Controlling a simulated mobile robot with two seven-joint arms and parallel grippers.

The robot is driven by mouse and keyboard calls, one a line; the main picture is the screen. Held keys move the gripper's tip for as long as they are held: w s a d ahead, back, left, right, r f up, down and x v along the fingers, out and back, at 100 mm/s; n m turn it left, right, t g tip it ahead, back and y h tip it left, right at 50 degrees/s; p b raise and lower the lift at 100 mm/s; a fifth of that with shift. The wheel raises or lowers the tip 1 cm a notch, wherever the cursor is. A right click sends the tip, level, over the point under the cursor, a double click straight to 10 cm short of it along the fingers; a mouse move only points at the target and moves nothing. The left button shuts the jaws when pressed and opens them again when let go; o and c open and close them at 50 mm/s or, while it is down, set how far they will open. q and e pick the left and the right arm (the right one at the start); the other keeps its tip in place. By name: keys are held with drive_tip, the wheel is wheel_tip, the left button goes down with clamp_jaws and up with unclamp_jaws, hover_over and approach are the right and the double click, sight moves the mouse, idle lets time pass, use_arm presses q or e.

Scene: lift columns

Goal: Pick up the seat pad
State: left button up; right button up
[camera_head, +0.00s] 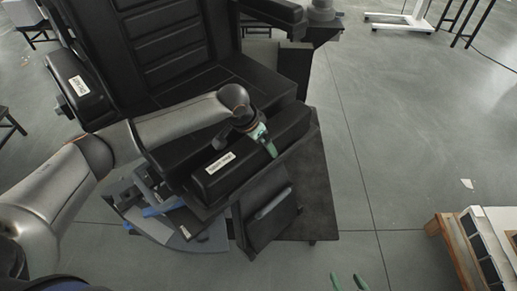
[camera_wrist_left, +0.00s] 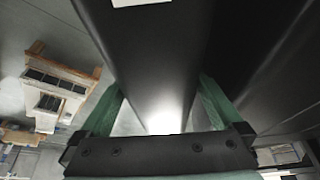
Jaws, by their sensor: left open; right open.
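A long black pad with a white label (camera_head: 205,183) lies along the front of a large black chair; I take it as the seat pad, though the chair has other black cushions. My left gripper (camera_head: 264,140), with green fingers, is at this pad's upper side, near its right part. In the left wrist view the open left gripper (camera_wrist_left: 160,85) has one finger on each side of a black padded body (camera_wrist_left: 160,50); whether they touch it is unclear. My right gripper (camera_head: 348,282) shows only its green fingertips at the bottom edge, open and apart from the chair.
The chair's quilted black backrest (camera_head: 150,40) rises behind, with a labelled black armrest (camera_head: 78,84) at left. Below are a dark base plate (camera_head: 310,200) and a grey-blue frame (camera_head: 165,225). A wooden rack (camera_head: 470,250) stands at lower right. The floor at right is mostly clear.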

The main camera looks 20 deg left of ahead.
use_arm(q)
drive_tip(key=shift+w+f, duration=0.2)
drive_tip(key=shift+f, duration=0.25)
drive_tip(key=c, duration=1.3)
drive_tip(key=shift+r, duration=0.15)
drive_tip(key=shift+c, duration=0.2)
